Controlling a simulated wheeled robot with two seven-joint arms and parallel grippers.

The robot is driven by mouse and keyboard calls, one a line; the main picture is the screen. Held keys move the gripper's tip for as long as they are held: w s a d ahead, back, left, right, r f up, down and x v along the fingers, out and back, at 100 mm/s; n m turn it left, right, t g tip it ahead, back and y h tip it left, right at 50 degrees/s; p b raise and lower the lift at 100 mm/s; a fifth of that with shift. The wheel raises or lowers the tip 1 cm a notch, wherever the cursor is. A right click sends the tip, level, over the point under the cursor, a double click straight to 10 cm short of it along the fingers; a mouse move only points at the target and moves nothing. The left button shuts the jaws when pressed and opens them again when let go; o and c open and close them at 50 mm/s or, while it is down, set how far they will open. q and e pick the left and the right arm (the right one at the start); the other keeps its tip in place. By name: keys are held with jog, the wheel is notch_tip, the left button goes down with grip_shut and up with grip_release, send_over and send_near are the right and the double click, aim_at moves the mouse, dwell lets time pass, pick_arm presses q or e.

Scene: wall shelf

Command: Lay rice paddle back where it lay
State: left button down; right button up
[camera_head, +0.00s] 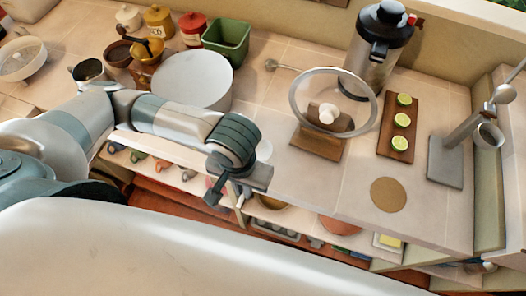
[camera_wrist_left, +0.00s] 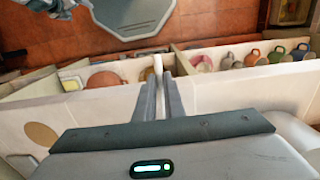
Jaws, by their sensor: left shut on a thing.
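My left gripper (camera_head: 212,196) hangs over the counter's front edge, above the open shelf compartments. In the left wrist view, its two fingers (camera_wrist_left: 160,88) are close together with a narrow pale piece (camera_wrist_left: 157,64) at their tips. This piece looks like part of the rice paddle; the rest is hidden by the fingers. In the head view, a short whitish piece (camera_head: 240,201) shows just beside the gripper, but I cannot tell whether it is the same thing.
On the counter are a white pot (camera_head: 193,80), a glass lid on a wooden stand (camera_head: 318,143), a board of lime halves (camera_head: 392,146), a round cork mat (camera_head: 388,194) and a grey stand (camera_head: 446,162). Several mugs (camera_wrist_left: 250,58) fill a compartment below. Bare counter lies around the mat.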

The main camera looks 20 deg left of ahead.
aim_at(263, 147)
pick_arm(q)
jog(key=w+b, duration=0.2)
jog(key=b, duration=0.1)
jog(key=w+b, duration=0.1)
jog(key=b, duration=0.1)
jog(key=shift+w+d+f, duration=0.1)
jog(key=shift+w+f, duration=0.15)
jog(key=shift+w+r+b, duration=0.1)
jog(key=shift+w+b, duration=0.35)
jog(key=shift+b, duration=0.55)
pick_arm(e)
notch_tip(263, 147, down, 8)
pick_arm(q)
jog(key=w+p, duration=0.1)
jog(key=w, duration=0.1)
jog(key=w+p, duration=0.1)
jog(key=w, duration=0.2)
jog(key=w+p, duration=0.2)
jog(key=w, duration=0.1)
jog(key=shift+w+d+r, duration=0.1)
jog(key=shift+w+r, duration=0.1)
jog(key=shift+r, duration=0.1)
jog(key=shift+w, duration=0.25)
jog(key=shift+f, duration=0.1)
pick_arm(e)
notch_tip(263, 147, up, 4)
jog(key=shift+d, duration=0.1)
